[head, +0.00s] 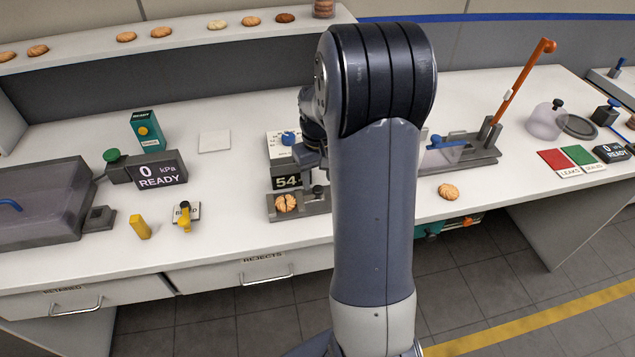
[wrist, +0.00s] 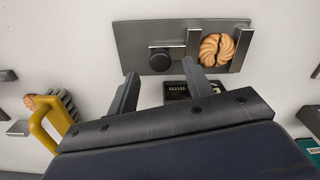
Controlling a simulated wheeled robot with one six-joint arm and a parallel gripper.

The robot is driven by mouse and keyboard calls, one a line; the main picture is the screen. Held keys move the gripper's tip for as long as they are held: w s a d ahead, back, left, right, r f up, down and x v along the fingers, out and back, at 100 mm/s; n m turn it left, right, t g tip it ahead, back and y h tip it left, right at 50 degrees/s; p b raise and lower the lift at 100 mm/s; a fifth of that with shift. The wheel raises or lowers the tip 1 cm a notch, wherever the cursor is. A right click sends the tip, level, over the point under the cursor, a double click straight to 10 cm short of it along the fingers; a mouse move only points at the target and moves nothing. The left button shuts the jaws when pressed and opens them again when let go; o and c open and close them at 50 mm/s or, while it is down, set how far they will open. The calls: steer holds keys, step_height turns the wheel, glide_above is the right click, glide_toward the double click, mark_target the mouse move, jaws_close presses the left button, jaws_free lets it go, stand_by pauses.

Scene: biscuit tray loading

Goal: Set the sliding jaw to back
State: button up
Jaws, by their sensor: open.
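The sliding-jaw gauge is a grey base (wrist: 135,38) in the wrist view and sits on the bench in the head view (head: 272,213). Its upright metal jaw (wrist: 193,42) stands beside a biscuit (wrist: 214,50), with another metal jaw (wrist: 241,50) on the biscuit's far side. The biscuit shows a dark split and also shows in the head view (head: 286,203). A black round knob (wrist: 159,59) is on the base, left of the jaw. My gripper (wrist: 160,72) is open and empty, its fingertips close to the knob; contact cannot be told. My arm hides it in the head view.
The gauge display (head: 287,182) reads 54. Right of my arm are a fixture with an orange lever (head: 515,88) and a loose biscuit (head: 448,191). A yellow handle (wrist: 45,125) shows at the wrist view's left.

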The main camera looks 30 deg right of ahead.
mark_target(318, 188)
steer(key=shift+f, duration=1.7)
jaws_close()
